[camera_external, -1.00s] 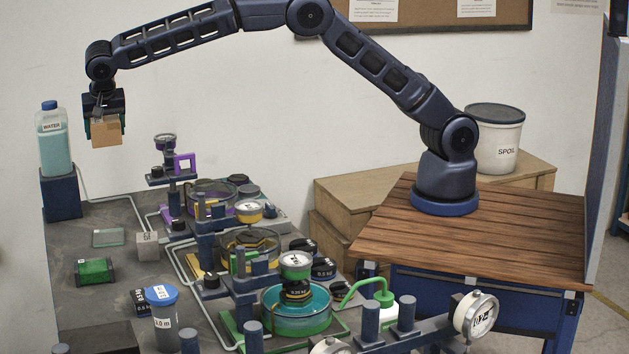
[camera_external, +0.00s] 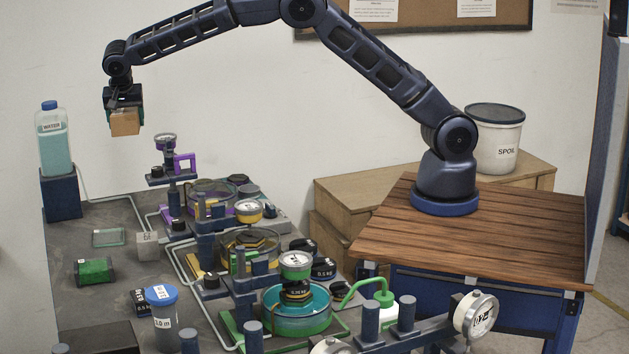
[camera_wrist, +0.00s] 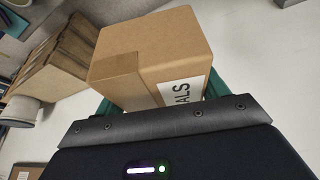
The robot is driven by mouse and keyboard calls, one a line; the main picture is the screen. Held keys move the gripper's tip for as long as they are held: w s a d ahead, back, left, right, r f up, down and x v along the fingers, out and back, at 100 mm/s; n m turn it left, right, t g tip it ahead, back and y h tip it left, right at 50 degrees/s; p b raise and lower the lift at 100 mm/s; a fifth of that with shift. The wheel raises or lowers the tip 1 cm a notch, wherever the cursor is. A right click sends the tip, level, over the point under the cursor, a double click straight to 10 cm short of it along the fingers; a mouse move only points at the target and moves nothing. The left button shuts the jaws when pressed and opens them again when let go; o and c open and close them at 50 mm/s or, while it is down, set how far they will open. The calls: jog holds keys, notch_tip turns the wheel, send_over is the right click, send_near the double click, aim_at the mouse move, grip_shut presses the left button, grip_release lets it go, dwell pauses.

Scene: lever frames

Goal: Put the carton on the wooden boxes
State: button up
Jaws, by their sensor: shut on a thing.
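The carton (camera_external: 125,122) is a small brown cardboard box held in the air above the left part of the bench. My gripper (camera_external: 124,108) points down and is shut on it. In the wrist view the carton (camera_wrist: 150,58) fills the upper middle, with part of a white label reading "ALS" and a green finger beside it. The wooden boxes (camera_external: 345,192) are stacked against the wall, behind and left of my base. They also show in the wrist view (camera_wrist: 58,58) at the upper left. The carton is well apart from them.
The bench (camera_external: 120,232) below carries gauges, dishes and weights. A water bottle (camera_external: 54,142) stands on a blue block at left. A white SPOIL bucket (camera_external: 495,140) stands on the right part of the wooden boxes; their top to its left looks clear. A wooden table (camera_external: 480,235) bears my base.

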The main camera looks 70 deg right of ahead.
jog(key=s+d+f+m+g, duration=0.15)
jog(key=d+f, duration=0.35)
jog(key=d, duration=1.5)
jog(key=d+f+m+g, duration=0.1)
jog(key=d+f+m, duration=0.3)
jog(key=d, duration=1.6)
jog(key=s+d+f+m, duration=0.1)
jog(key=s+d+f, duration=0.1)
jog(key=s+d, duration=0.45)
jog(key=s+d+f+m, duration=0.1)
jog(key=s+d+f, duration=0.15)
jog(key=d, duration=0.75)
jog(key=s+d+f+m, duration=0.1)
jog(key=s+d+f, duration=0.1)
jog(key=s+d, duration=0.5)
jog(key=m+g, duration=0.3)
jog(key=m, duration=0.4)
send_over(386, 183)
jog(key=w+a, duration=0.1)
notch_tip(386, 183, down, 6)
jog(key=shift+y, duration=0.3)
jog(key=f, duration=1.9)
jog(key=shift+a+f, duration=0.2)
jog(key=shift+f, duration=0.1)
